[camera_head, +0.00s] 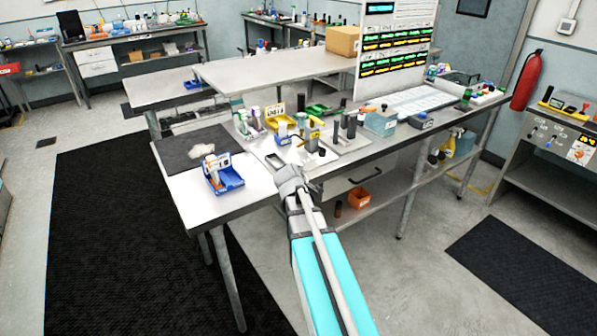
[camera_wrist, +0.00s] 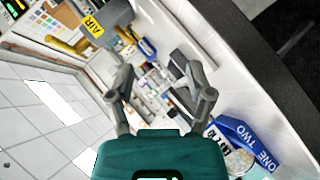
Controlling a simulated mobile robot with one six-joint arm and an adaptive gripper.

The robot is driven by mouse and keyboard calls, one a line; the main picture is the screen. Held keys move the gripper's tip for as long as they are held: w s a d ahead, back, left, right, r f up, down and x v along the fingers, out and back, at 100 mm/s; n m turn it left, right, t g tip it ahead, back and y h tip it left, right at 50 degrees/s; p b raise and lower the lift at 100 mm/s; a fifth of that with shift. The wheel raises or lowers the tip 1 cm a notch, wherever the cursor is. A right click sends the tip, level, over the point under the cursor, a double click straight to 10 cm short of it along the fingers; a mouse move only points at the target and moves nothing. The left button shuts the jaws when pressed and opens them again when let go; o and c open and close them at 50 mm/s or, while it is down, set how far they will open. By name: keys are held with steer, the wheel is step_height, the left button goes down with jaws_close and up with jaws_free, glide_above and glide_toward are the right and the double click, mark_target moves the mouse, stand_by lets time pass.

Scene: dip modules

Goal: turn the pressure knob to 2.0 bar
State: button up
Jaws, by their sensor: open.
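My gripper (camera_wrist: 158,78) is open, with its two grey fingers spread apart in the wrist view. Nothing shows gripped between them. In the wrist view a grey unit with a yellow AIR label (camera_wrist: 93,25) stands to the upper left, beyond and apart from the left finger. I cannot make out a pressure knob, its pointer or any bar scale in either view. In the head view my arm reaches over the near edge of the workbench (camera_head: 205,203), among small fixtures. The fingertips are too small to tell there.
A blue bin with lettered labels (camera_head: 224,176) stands on the bench's left end; it is at lower right in the wrist view (camera_wrist: 243,138). A yellow bin (camera_head: 276,121) and dark posts (camera_head: 343,125) crowd the bench beyond my arm. A dark mat (camera_head: 190,148) lies at left.

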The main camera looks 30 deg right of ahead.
steer(key=shift+s+a+f, duration=0.1)
steer(key=shift+s+a, duration=0.05)
steer(key=shift+c, duration=0.3)
steer(key=s+a+f+m+g+y, duration=0.2)
steer(key=s+a+f+g+y, duration=0.1)
steer(key=s+a, duration=0.6)
steer(key=s+a+f+m+g+y, duration=0.3)
steer(key=s+a+f+g, duration=0.3)
steer(key=s+a, duration=0.4)
steer(key=a+y, duration=0.1)
steer(key=a, duration=0.4)
steer(key=shift+s+a+m+g, duration=0.2)
steer(key=shift+a+m+g, duration=0.1)
steer(key=shift+g, duration=0.1)
steer(key=shift+d, duration=0.1)
